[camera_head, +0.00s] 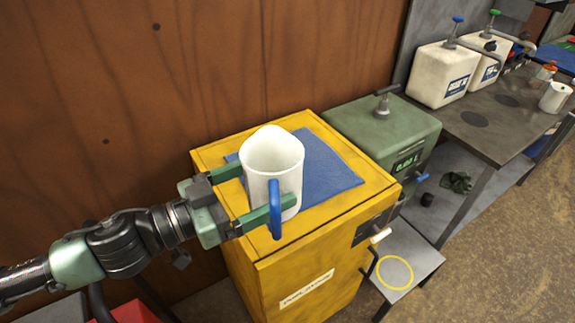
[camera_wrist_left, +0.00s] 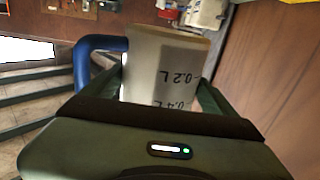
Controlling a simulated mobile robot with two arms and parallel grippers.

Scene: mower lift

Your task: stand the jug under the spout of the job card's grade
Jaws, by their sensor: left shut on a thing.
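The jug (camera_head: 272,155) is white with a blue handle and stands upright between the fingers of my left gripper (camera_head: 256,192) in the head view. The gripper is shut on it, above the blue mat on the yellow cabinet; I cannot tell whether the jug touches the mat. In the left wrist view the jug (camera_wrist_left: 165,70) shows 0.2 L and 0.4 L marks. Two white canisters (camera_head: 443,75) with spouts, one blue-topped and one green-topped, stand on the grey bench. Their labels are too small to read. No job card is clearly visible. My right gripper is not in view.
The yellow cabinet (camera_head: 310,290) has a blue mat (camera_head: 330,165) on top. A green unit (camera_head: 385,130) with a 0.00 L display stands beside it. A low grey shelf (camera_head: 412,252) bears a yellow ring (camera_head: 395,273). The grey bench (camera_head: 490,140) has clear room before the canisters.

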